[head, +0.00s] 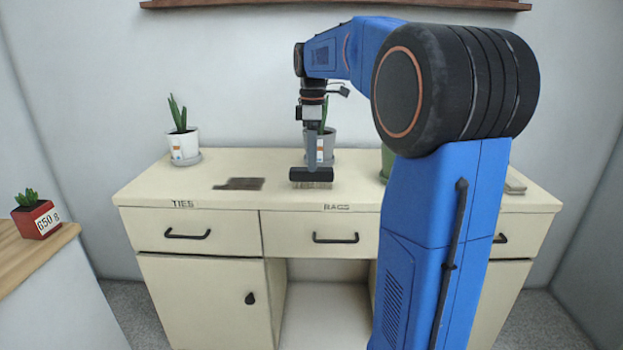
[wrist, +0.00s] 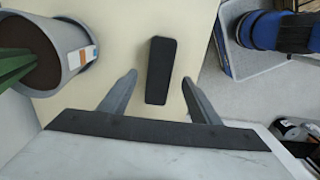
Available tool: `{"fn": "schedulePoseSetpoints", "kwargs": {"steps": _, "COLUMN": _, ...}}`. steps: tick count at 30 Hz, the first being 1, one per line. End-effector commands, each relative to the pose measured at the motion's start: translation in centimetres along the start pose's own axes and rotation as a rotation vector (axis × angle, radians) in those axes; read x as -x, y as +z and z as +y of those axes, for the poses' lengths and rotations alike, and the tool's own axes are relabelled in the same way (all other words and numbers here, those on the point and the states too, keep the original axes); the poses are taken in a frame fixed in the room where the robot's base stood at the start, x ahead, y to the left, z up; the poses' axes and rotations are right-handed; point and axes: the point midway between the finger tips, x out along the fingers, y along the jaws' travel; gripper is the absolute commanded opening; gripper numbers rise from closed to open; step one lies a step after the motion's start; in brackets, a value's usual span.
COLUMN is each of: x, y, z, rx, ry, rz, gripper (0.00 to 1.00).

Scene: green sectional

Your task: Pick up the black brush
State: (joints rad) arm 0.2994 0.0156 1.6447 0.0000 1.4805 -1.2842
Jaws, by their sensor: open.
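The black brush (head: 309,175) lies on the cream desk top, with its dark back up and lighter bristles below. In the wrist view the brush (wrist: 160,70) is a narrow black block between the two fingers, with a gap on each side. My gripper (wrist: 160,78) is open and empty. In the head view my gripper (head: 312,160) points down, just above or at the brush; the exact height is hard to tell.
A grey plant pot (wrist: 60,50) stands close beside the left finger. Another potted plant (head: 184,145) and a dark brown patch (head: 239,184) are left on the desk (head: 150,185). A green pot (head: 386,162) is partly hidden behind my arm.

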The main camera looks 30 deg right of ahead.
Motion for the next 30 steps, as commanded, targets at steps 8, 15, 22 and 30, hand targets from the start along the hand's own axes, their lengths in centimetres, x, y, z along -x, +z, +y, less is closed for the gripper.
{"fn": "schedulePoseSetpoints", "kwargs": {"steps": 8, "x": -3.6, "y": -0.3, "z": 0.1, "rx": 0.000, "ry": -0.002, "rz": -0.001, "gripper": 0.57}}
{"fn": "schedulePoseSetpoints", "kwargs": {"steps": 15, "x": -5.0, "y": -0.3, "z": 0.1, "rx": 0.000, "ry": 0.000, "rz": 0.000, "gripper": 0.57}}
{"fn": "schedulePoseSetpoints", "kwargs": {"steps": 22, "x": -4.9, "y": -0.3, "z": 0.1, "rx": 0.000, "ry": 0.000, "rz": 0.000, "gripper": 0.43}}
{"fn": "schedulePoseSetpoints", "kwargs": {"steps": 30, "x": -4.9, "y": -0.3, "z": 0.1, "rx": 0.000, "ry": 0.000, "rz": 0.000, "gripper": 0.10}}
